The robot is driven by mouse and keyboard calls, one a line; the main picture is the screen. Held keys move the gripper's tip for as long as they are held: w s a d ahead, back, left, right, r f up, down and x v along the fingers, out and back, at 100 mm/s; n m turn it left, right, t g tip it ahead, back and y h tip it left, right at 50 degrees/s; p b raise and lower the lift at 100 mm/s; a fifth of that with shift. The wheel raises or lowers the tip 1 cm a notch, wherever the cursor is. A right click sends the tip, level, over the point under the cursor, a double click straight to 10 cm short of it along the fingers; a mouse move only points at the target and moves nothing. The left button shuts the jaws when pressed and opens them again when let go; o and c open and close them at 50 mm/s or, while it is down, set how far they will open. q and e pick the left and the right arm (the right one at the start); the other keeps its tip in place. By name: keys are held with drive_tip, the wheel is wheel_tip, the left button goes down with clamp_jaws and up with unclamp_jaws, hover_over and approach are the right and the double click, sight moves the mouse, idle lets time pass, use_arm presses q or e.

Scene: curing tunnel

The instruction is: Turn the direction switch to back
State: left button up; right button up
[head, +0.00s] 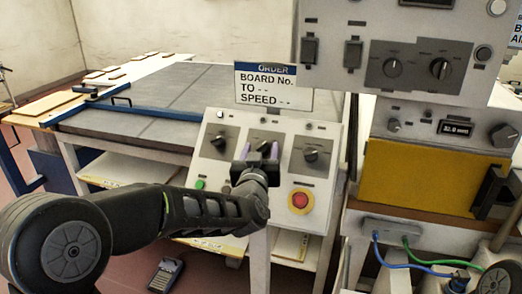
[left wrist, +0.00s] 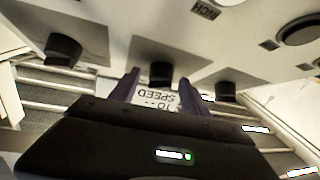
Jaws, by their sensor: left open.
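A sloped grey control box (head: 240,185) stands in the middle of the head view. It carries a row of three dark rotary knobs: a left knob (head: 219,142), a middle knob (head: 264,147) and a right knob (head: 311,155). Their labels are too small to read, so I cannot tell which is the direction switch. My left gripper (head: 261,152) is open in front of the middle knob, its purple fingers pointing at the panel. In the left wrist view the middle knob (left wrist: 160,74) lies just beyond and between the fingertips (left wrist: 157,82); contact is not clear. My right gripper is not visible.
A red stop button (head: 300,200) and a green button (head: 200,184) sit below the knobs. An order sign (head: 273,87) stands behind the box. An upper panel (head: 330,70) with more knobs overhangs at right, above a yellow box (head: 415,178). A grey table lies behind.

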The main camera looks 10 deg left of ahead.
use_arm(q)
drive_tip(key=shift+c, duration=0.2)
clamp_jaws()
idle(0.3)
